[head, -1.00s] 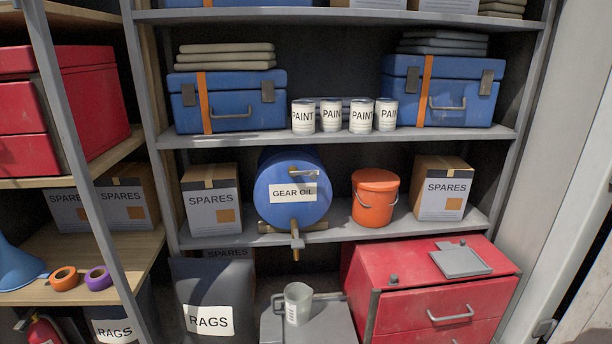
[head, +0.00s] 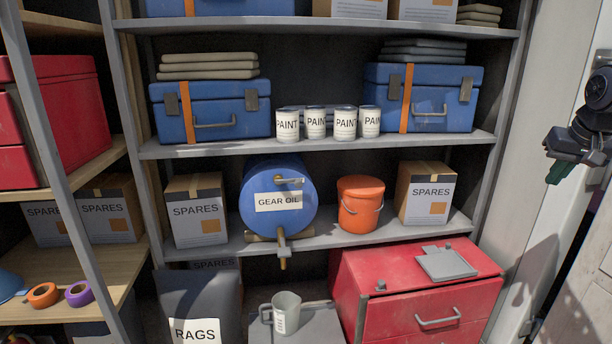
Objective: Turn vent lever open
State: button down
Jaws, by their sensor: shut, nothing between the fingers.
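A blue drum labelled GEAR OIL (head: 258,205) lies on its side on the middle shelf, its round end facing me. A small metal lever (head: 289,181), which looks like the vent lever, lies roughly level across the upper part of that end. A brass and grey tap (head: 282,243) sticks out at the bottom of the drum. My gripper (head: 556,168) is at the right edge of the head view, dark and partly cut off with my arm. It is shut and empty, well to the right of the drum and apart from everything on the shelves.
A SPARES box (head: 198,212) stands left of the drum and an orange bucket (head: 361,207) right of it. A measuring jug (head: 286,312) stands below the tap on a grey surface (head: 318,327). A red cabinet (head: 415,298) is at lower right. Paint cans (head: 345,123) line the shelf above.

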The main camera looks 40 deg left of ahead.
jog(key=w+a+r+n+g+y, duration=0.1)
jog(key=a, duration=1.3)
jog(key=w+a+r+n+y, duration=0.1)
jog(key=a+r+n, duration=0.1)
jog(key=a, duration=1.1)
jog(key=s+a+f+n+g, duration=0.1)
jog(key=s+a, duration=0.5)
jog(key=a, duration=0.7)
jog(key=s+a+f+n+g, duration=0.1)
jog(key=s+a, duration=0.5)
jog(key=a, duration=0.7)
jog(key=shift+f+y, duration=0.15)
jog(key=shift+y, duration=0.25)
jog(key=shift+f, duration=0.1)
jog(key=s+a+x, duration=0.1)
jog(key=x, duration=1.2)
jog(key=shift+s+a, duration=0.15)
jog(key=shift+s, duration=0.3)
